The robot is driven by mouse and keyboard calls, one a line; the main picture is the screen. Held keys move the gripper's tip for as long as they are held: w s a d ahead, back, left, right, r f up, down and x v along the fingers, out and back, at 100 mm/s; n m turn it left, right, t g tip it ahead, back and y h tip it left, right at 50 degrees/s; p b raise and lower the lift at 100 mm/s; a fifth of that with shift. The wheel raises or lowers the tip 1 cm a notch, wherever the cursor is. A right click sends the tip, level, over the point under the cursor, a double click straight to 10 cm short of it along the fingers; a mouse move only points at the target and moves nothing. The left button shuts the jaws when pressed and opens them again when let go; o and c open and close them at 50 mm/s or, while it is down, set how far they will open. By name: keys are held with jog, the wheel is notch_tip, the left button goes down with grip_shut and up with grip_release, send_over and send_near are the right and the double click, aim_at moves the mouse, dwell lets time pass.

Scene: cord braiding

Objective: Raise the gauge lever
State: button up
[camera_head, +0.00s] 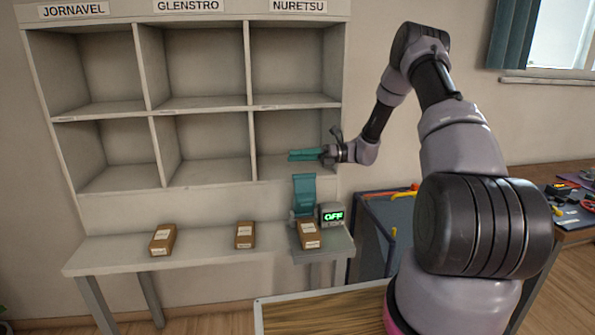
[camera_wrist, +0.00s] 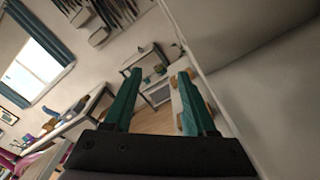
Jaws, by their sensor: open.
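A gauge with a small grey display box (camera_head: 332,215) reading "OFF" in green stands at the right end of the shelf bench. A teal upright piece (camera_head: 304,192) rises beside the display; it looks like part of the gauge. I cannot make out a separate lever or its position. A brown parcel (camera_head: 309,236) lies just in front of the gauge. My gripper (camera_head: 291,156) is in front of the lower right compartment, above the teal piece and apart from it. In the wrist view its two teal fingers (camera_wrist: 159,74) are spread with nothing between them.
Two more brown parcels (camera_head: 162,240) (camera_head: 245,235) lie on the bench (camera_head: 205,245). Empty compartments labelled JORNAVEL, GLENSTRO and NURETSU stand above; a divider (camera_head: 252,145) is left of my gripper. A dark cart (camera_head: 385,215) stands right of the bench.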

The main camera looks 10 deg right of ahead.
jog(key=shift+r, duration=1.15)
jog(key=shift+c, duration=0.4)
